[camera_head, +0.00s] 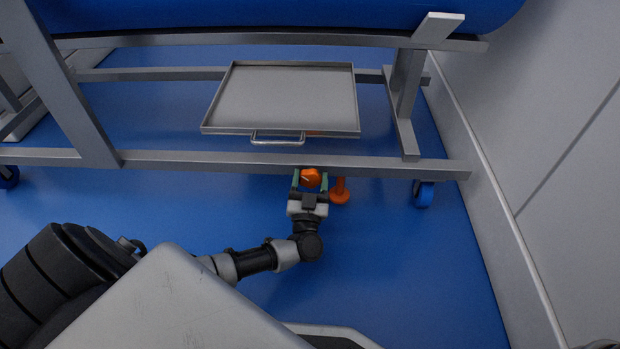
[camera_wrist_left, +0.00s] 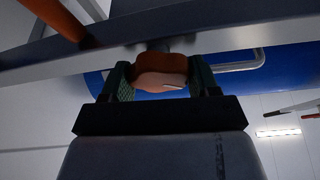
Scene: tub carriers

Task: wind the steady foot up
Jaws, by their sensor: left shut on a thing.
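An orange knob (camera_head: 311,177) sits at the near lower rail of the grey carrier frame. My left gripper (camera_head: 310,176) reaches up to it from below and is shut on it, one green-padded finger on each side. In the left wrist view the knob (camera_wrist_left: 160,72) is between the two fingers, with a short pale mark on its face and a dark shaft behind it. The orange steady foot (camera_head: 341,192) stands just right of the gripper, its round base low down near the blue floor. Whether the base touches the floor I cannot tell. My right gripper is not in view.
The carrier's lower rail (camera_head: 220,161) runs right above the gripper. A grey tray (camera_head: 290,95) with a wire handle (camera_head: 277,140) sits behind it. A blue castor (camera_head: 423,194) is at the right, near the wall. A blue tub (camera_head: 280,14) lies on top.

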